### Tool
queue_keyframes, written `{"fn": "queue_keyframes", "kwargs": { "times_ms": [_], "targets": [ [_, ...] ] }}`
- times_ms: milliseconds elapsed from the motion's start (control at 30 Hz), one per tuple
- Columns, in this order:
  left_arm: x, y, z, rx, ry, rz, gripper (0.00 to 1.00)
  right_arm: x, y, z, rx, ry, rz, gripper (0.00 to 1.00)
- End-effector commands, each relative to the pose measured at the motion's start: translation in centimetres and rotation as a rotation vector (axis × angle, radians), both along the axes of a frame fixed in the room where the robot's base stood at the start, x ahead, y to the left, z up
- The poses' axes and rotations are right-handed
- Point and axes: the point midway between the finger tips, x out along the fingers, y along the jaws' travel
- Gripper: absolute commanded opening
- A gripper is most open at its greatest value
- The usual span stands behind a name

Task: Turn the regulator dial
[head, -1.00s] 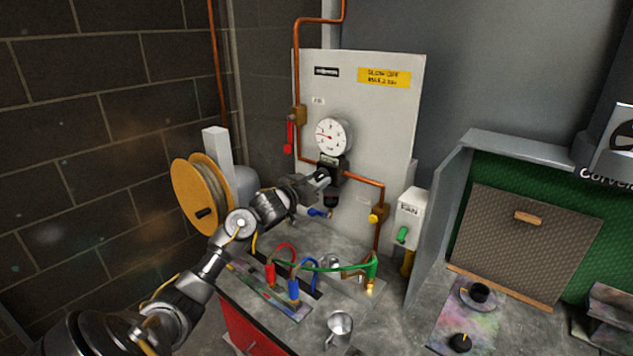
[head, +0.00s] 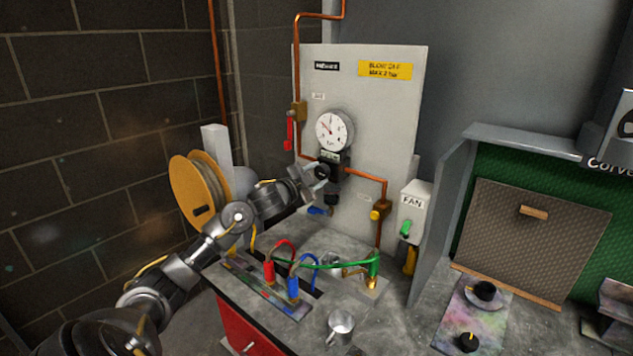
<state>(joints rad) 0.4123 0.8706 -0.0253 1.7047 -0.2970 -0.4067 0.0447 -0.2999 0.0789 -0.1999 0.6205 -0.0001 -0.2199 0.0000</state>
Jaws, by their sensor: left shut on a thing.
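The regulator (head: 334,160) is a dark block on the copper pipe of the grey panel, just below a round white gauge (head: 334,130). The gauge's needle points to the upper left. My left gripper (head: 320,177) reaches in from the left and is shut on the regulator dial (head: 322,171), a small dark knob at the regulator's front. The fingers hide part of the dial. My right gripper is not in view.
A red-handled valve (head: 290,131) hangs on the pipe at the left. A white fan box (head: 412,208) stands at the right. Red, blue and green hoses (head: 293,288) and a metal cup (head: 340,328) are on the bench below.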

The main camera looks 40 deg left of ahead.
Motion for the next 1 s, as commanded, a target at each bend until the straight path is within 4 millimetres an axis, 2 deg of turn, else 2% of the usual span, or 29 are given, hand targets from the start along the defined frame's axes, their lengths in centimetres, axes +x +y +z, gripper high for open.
{"fn": "queue_keyframes", "kwargs": {
  "times_ms": [33,600,1000],
  "targets": [
    [0.0,0.1,-0.3,0.047,0.001,0.001,0.18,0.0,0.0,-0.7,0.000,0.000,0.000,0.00],
    [0.0,0.1,-0.2,0.579,0.013,0.001,0.18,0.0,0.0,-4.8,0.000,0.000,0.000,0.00],
    [0.0,0.0,-0.1,0.841,0.019,0.000,0.18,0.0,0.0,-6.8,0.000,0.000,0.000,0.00]
  ]
}}
